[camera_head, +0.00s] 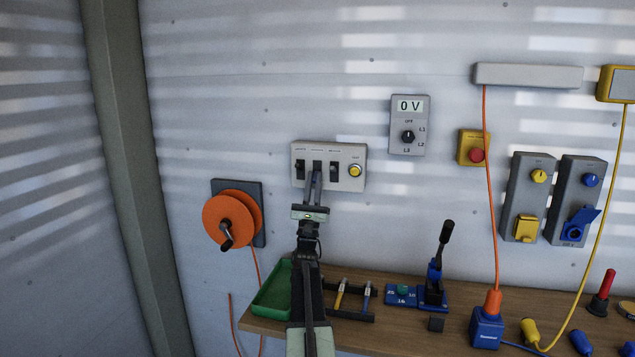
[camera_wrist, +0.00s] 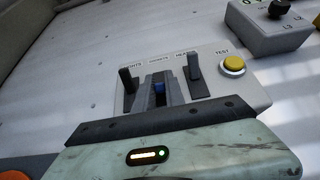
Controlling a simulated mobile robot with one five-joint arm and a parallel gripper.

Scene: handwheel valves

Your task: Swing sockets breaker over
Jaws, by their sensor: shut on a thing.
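The grey-white breaker panel (camera_head: 345,154) is on the wall, with three dark breakers in a row and a yellow button (camera_head: 355,170) marked TEST in the wrist view. The sockets breaker (camera_head: 317,163) is the middle one; in the wrist view a bit of blue (camera_wrist: 159,88) shows between my fingers there. My gripper (camera_head: 316,175) reaches up to the panel from below and is shut on the sockets breaker. My fingers hide most of its lever, so I cannot tell its position. The left breaker (camera_wrist: 127,80) and the heating breaker (camera_wrist: 195,68) stand clear on either side.
An orange cable reel (camera_head: 228,219) hangs at left. A meter reading 0 V (camera_head: 408,125) and a red stop button (camera_head: 476,154) are at right. Below is a wooden bench (camera_head: 405,335) with a green tray (camera_head: 272,292) and tools. The wall between panel and bench is mostly clear.

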